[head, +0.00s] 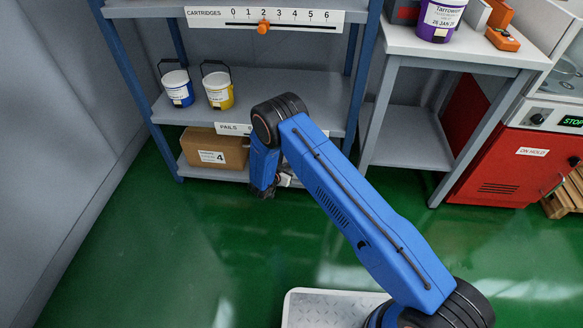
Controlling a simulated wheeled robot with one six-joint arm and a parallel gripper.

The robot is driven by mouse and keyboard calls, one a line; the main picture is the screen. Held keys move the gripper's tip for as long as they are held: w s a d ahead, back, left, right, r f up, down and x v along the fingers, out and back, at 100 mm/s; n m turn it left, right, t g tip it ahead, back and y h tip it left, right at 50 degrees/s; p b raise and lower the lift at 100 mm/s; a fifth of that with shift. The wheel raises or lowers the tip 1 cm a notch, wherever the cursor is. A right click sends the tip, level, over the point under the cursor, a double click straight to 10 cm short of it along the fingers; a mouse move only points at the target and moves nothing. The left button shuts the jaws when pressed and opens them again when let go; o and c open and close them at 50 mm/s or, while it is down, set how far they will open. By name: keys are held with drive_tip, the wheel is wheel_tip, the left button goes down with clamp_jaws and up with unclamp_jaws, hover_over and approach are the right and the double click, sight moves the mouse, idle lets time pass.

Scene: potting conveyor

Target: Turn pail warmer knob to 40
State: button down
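No pail warmer can be made out for certain, and no dial marked 40 is readable. A purple pail (440,20) with a white label stands on the grey table at the top. My gripper (264,190) hangs pointing down in front of the lower shelf, far left of the panel; its fingers are small and partly hidden by my arm.
A blue-framed shelf (290,88) holds two pails, one blue-labelled (177,86) and one yellow (218,88), with a cardboard box (214,148) below. A grey table (460,50) carries an orange device (502,38). Green floor is clear at left.

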drive_tip(key=shift+a+m+g+h, duration=0.1)
drive_tip(key=shift+m+g+h, duration=0.2)
drive_tip(key=shift+m+h, duration=0.2)
drive_tip(key=c, duration=1.5)
unclamp_jaws()
drive_tip(key=v, duration=1.7)
drive_tip(key=shift+s+r, duration=0.1)
drive_tip(key=shift+r, duration=0.05)
drive_tip(key=shift+a, duration=0.1)
